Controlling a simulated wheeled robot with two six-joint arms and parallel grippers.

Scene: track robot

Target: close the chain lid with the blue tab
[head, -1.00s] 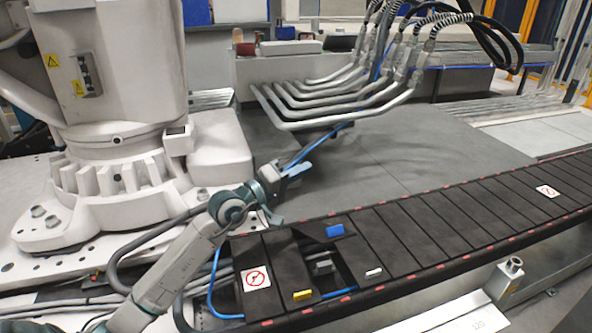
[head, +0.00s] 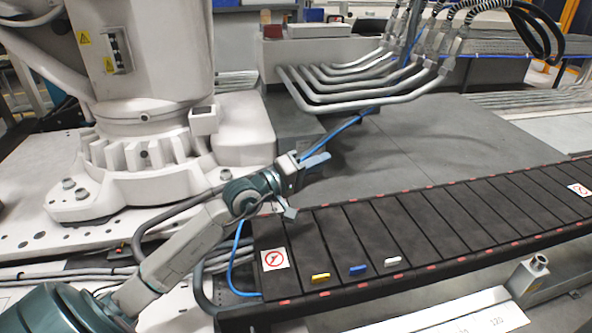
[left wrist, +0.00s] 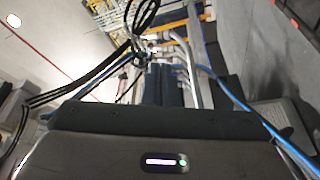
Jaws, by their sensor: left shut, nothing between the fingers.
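The lid with the blue tab (head: 358,269) lies flat in the dark cable chain (head: 440,222), level with the lids beside it. Its tab sits between a yellow tab (head: 321,277) and a white tab (head: 393,261). No open gap shows in the chain there. My left gripper (head: 316,161) is shut and empty, above the floor behind the chain's near left end and clear of the lid. The left wrist view looks away from the chain lids, over my gripper's dark body. My right gripper is not in view.
A large white robot base (head: 130,170) stands at the left. Bent grey pipes (head: 360,85) and a thin blue hose (head: 340,133) are behind my gripper. The grey floor (head: 410,150) behind the chain is mostly clear.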

